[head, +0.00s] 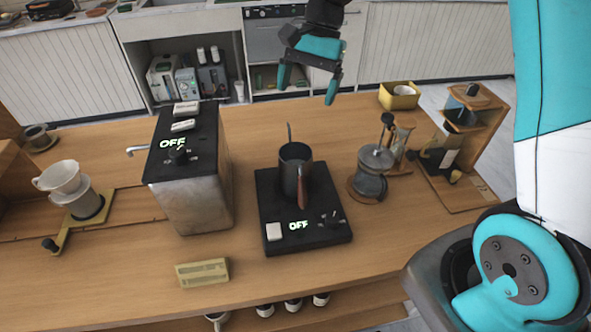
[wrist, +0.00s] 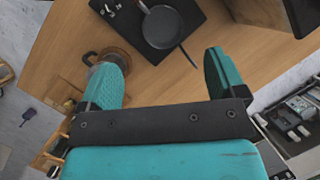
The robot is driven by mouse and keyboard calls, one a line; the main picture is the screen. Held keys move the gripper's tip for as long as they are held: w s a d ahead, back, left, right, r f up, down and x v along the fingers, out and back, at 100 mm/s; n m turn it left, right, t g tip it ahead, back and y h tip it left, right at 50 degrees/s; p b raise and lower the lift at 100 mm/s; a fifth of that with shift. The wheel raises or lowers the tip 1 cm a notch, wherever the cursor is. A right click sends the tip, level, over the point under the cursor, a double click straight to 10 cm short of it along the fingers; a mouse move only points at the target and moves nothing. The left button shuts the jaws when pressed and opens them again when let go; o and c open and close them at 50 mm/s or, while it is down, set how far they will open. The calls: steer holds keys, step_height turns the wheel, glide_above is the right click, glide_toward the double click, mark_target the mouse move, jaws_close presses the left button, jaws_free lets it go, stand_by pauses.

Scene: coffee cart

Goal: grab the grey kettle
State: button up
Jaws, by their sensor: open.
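The grey kettle (head: 292,159) stands upright on the black hot plate (head: 275,206) in the middle of the counter. Its brown handle points toward the front and its thin spout toward the back. In the wrist view the kettle (wrist: 163,29) sits at the top middle, with its spout pointing down and right. My gripper (head: 307,84) is open and empty, in the air beyond the far side of the kettle. In the wrist view its two fingers (wrist: 162,70) are spread wide, with bare counter between them and the kettle apart from both.
A French press (head: 371,178) stands right of the hot plate, and a metal boiler (head: 203,195) stands left. Dripper cups (head: 78,195) are at the far left. A wooden shelf stand (head: 468,150) and a yellow box (head: 399,97) are at the right. Counter behind the kettle is clear.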

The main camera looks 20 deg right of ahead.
step_height(320, 180, down, 3)
steer(key=w+d+m, duration=0.2)
steer(key=p, duration=0.3)
glide_above(292, 162)
steer(key=s, duration=0.3)
step_height(292, 162, down, 9)
steer(key=p+x, duration=0.2)
steer(key=x, duration=0.3)
steer(key=shift+s+d+f+p, duration=0.1)
steer(key=shift+s+f+p, duration=0.1)
steer(key=shift+p, duration=0.15)
steer(key=shift+f, duration=0.5)
steer(key=c, duration=0.9)
steer(key=shift+r, duration=0.1)
